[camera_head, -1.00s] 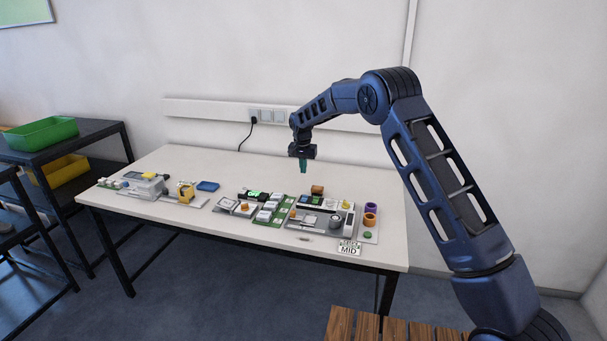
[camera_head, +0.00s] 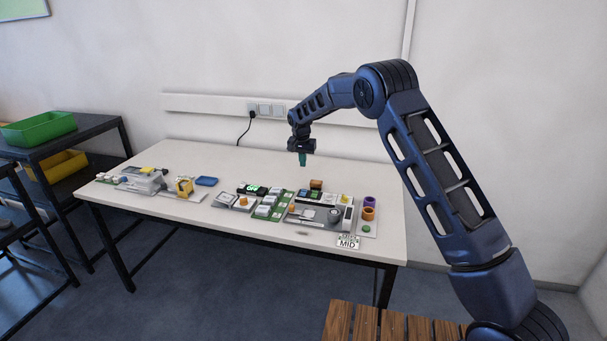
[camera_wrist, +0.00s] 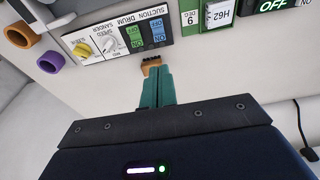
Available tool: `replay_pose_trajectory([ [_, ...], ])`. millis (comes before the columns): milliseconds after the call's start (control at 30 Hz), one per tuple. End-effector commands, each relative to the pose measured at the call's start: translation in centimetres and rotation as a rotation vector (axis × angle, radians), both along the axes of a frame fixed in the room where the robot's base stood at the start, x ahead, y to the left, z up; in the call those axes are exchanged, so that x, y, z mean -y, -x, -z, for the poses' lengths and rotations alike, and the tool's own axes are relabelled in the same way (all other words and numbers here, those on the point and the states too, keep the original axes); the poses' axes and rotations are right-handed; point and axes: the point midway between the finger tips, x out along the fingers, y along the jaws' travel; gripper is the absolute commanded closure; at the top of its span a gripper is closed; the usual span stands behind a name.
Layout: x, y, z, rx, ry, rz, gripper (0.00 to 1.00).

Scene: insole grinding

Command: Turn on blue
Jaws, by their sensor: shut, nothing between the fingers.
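The control panel (camera_wrist: 185,20) shows upside down in the wrist view, labelled "SUCTION" and "DRUM SANDER". It carries a blue switch (camera_wrist: 156,31) marked ON, with a green switch (camera_wrist: 134,38) beside it. In the head view the panel lies on the table below my gripper, its switches very small. My gripper (camera_head: 302,159) points down above the back of the panel, clear of the table. Its teal fingers (camera_wrist: 157,86) are together and empty. In the wrist view they appear just short of the switches, over a brown block (camera_wrist: 150,64).
A white knob (camera_wrist: 110,46) and a yellow knob (camera_wrist: 82,50) sit beside the switches. An orange ring (camera_wrist: 18,34) and a purple ring (camera_wrist: 50,62) stand beyond them. The back of the table (camera_head: 225,155) is clear.

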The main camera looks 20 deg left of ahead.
Motion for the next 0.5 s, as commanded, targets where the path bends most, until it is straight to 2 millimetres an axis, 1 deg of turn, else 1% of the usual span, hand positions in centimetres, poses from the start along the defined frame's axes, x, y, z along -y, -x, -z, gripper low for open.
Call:
replay_pose_trajectory([
  [167, 0.1, -0.4, 2.6, -0.002, 0.002, 0.000, 1.00],
  [500, 0.0, -1.5, 8.5, -0.002, 0.002, 0.001, 1.00],
])
